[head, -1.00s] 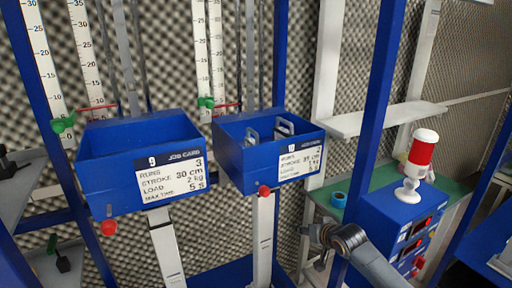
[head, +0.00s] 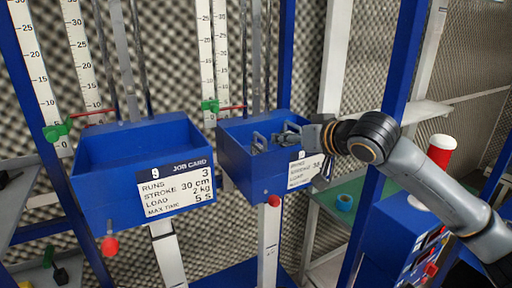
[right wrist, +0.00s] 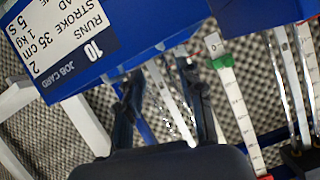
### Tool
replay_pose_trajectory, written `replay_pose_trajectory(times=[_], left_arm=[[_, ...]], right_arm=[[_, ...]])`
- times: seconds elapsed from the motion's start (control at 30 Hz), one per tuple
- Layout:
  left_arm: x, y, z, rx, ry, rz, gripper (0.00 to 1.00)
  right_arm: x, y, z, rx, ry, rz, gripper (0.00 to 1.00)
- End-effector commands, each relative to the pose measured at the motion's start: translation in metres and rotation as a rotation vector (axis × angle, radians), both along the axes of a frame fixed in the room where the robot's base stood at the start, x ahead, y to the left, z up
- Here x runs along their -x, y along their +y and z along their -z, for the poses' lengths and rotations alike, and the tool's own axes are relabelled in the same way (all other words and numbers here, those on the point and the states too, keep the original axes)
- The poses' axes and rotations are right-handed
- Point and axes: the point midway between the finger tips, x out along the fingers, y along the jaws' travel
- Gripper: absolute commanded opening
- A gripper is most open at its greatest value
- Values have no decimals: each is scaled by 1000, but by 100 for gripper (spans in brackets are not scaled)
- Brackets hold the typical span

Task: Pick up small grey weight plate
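A grey loop-shaped piece (head: 258,141) stands up inside blue box 10 (head: 237,160) in the head view. It may be part of a grey weight plate; its lower part is hidden by the box wall. A second grey loop seen earlier at the box's right side is now behind or among my right fingers. My right gripper (head: 283,134) reaches over the right side of box 10, just right of the visible loop. In the right wrist view its dark fingers (right wrist: 160,85) are apart with no plate visible between them. My left gripper is not in view.
Blue box 9 (head: 140,205) stands at left, with ruler strips and metal rods behind both boxes. A blue upright post (head: 385,110) stands close by my right arm.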

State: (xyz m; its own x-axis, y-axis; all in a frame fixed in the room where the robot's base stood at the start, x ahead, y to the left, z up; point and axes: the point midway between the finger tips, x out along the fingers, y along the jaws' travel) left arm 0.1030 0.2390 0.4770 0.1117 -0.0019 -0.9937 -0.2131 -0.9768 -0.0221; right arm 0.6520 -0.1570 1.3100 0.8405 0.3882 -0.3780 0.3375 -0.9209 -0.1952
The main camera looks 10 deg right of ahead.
Motion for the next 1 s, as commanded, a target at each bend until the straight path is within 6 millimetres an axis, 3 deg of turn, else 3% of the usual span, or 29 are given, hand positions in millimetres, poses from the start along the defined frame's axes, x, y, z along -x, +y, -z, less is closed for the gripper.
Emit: replay_pose_trajectory(times=[0.2, 0.33, 0.53, 0.8, 1.0], left_arm=[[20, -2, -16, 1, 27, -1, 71], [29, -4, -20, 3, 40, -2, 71], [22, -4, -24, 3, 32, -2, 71], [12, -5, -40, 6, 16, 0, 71], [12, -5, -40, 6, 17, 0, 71]], right_arm=[[-37, 18, 14, 1, 3, -1, 38], [-50, 24, 21, 0, 1, -1, 38], [-63, 29, 26, -1, 1, 0, 38], [-96, 44, 41, 0, 1, 0, 38], [-102, 47, 46, 2, -2, 0, 38]])
